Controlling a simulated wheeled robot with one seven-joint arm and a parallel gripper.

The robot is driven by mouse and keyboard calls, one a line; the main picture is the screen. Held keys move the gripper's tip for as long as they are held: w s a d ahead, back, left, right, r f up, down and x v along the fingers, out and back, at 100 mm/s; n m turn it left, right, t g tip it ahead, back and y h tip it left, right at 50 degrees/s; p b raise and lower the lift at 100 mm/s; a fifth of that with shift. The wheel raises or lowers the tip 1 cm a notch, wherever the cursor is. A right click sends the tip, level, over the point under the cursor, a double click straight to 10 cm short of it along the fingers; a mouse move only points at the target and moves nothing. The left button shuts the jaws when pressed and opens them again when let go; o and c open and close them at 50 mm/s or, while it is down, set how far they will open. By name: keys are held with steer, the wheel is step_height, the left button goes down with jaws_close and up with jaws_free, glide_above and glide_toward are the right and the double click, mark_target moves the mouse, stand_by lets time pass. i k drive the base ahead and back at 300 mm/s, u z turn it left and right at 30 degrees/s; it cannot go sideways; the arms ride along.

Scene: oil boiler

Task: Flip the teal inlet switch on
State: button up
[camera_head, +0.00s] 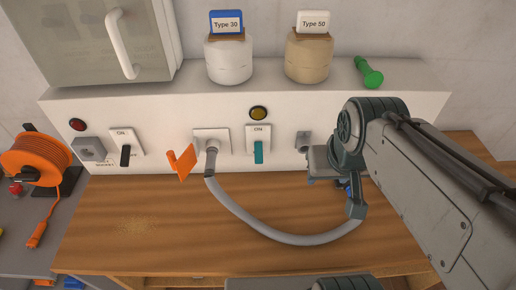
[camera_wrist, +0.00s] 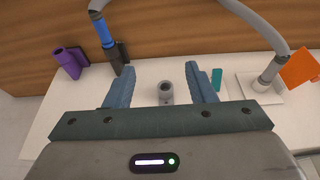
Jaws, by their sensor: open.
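The teal switch (camera_head: 258,152) is on a white plate on the front of the white panel, below a yellow lamp (camera_head: 258,113). Its lever points down, away from the "ON" label at the plate's top. In the wrist view the teal lever (camera_wrist: 216,79) shows just right of my right finger. My gripper (camera_wrist: 160,76) is open and empty, with a grey round socket (camera_wrist: 166,92) on the panel seen between its fingers. In the head view my gripper is right of the switch, mostly hidden by my arm. No contact with the switch shows.
A grey hose (camera_head: 265,228) loops from a panel port, with an orange flag (camera_head: 181,163) beside it, across to beneath my arm. A black switch (camera_head: 125,155) and red lamp (camera_head: 77,125) are farther left. Blue and purple (camera_wrist: 67,62) parts show left in the wrist view.

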mark_target(258, 146)
steer(key=k, duration=1)
steer(key=z, duration=0.45)
steer(key=i, duration=0.65)
steer(key=u, duration=1.05)
